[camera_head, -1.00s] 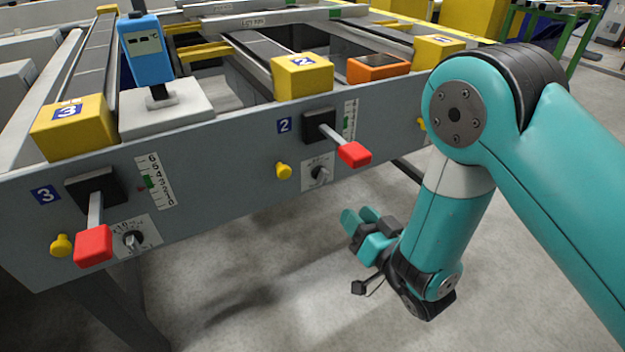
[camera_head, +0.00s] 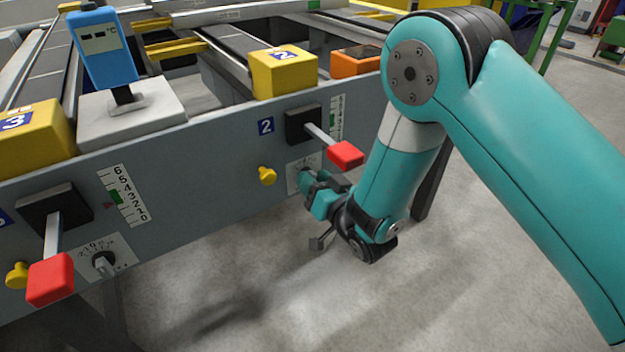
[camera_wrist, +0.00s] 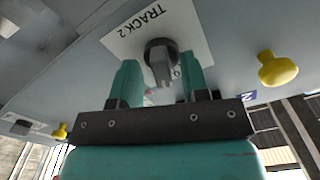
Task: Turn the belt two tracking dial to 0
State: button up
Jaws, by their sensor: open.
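The belt two tracking dial (camera_wrist: 162,62) is a dark knob on a white plate marked "TRACK 2" (camera_wrist: 150,28) in the wrist view. In the head view its plate (camera_head: 293,178) shows below the lever of station 2, and my gripper covers most of the dial. My gripper (camera_wrist: 160,80) is open, with one teal finger on each side of the dial. In the head view my gripper (camera_head: 308,183) is at the panel. I cannot tell whether the fingers touch the dial. The dial's setting is hard to read.
A red-ended lever (camera_head: 345,155) juts out just above my gripper. A yellow knob (camera_head: 267,176) sits left of the dial; it also shows in the wrist view (camera_wrist: 278,69). Another red lever (camera_head: 50,280) and a dial (camera_head: 103,264) are at the left. Open floor lies below.

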jog(key=shift+a, duration=0.15)
grip_shut()
jog(key=shift+n+b, duration=0.6)
jog(key=shift+n, duration=1.5)
grip_release()
